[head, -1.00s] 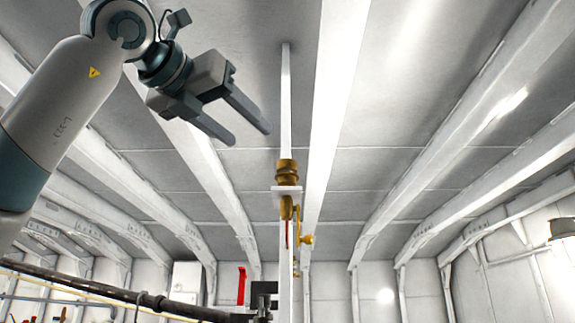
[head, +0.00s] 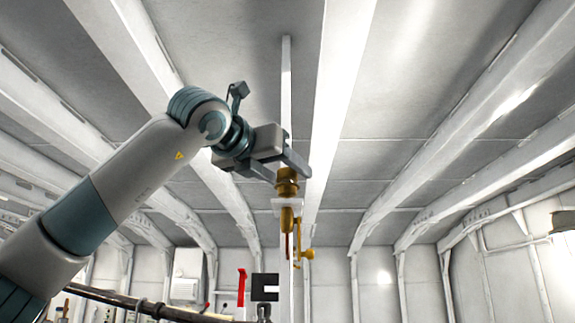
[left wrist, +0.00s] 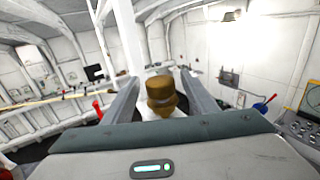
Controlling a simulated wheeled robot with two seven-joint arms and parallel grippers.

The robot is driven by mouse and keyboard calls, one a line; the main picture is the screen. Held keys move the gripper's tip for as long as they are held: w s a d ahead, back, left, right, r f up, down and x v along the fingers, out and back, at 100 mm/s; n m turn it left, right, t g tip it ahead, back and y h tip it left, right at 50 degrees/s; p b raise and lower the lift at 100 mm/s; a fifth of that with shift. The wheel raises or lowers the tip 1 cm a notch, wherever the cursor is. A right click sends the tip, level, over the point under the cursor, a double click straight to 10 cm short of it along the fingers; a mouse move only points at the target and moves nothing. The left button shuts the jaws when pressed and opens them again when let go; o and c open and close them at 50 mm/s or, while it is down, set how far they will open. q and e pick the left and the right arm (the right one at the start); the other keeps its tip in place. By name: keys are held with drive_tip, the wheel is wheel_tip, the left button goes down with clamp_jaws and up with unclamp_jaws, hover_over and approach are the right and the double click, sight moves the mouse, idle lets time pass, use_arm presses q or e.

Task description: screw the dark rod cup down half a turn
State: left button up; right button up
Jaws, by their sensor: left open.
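The rod cup (head: 287,187) is a brown-gold stepped cup on a white bracket (head: 288,203) on a thin white post. Below the bracket hang a brass body (head: 287,219) and a small side valve (head: 305,254). My left gripper (head: 291,178) is open at the cup's height, its fingers reaching to it from the left. In the left wrist view the cup (left wrist: 160,95) stands between the two spread fingers (left wrist: 160,76), with a gap showing on each side. In the head view the fingers partly overlap the cup's top. My right gripper is not in view.
The white post (head: 287,100) runs up behind the gripper. A red handle (head: 241,287) and a black bracket (head: 265,287) stand low, left of the post. A dark pipe (head: 130,302) crosses the lower left. The space right of the cup is clear.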

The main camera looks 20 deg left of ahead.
use_arm(q)
drive_tip(key=shift+w+d, duration=0.1)
drive_tip(key=shift+w, duration=0.5)
drive_tip(key=shift+c, duration=0.4)
drive_tip(key=c, duration=1)
drive_tip(key=shift+m+h, duration=0.4)
drive_tip(key=shift+h, duration=0.2)
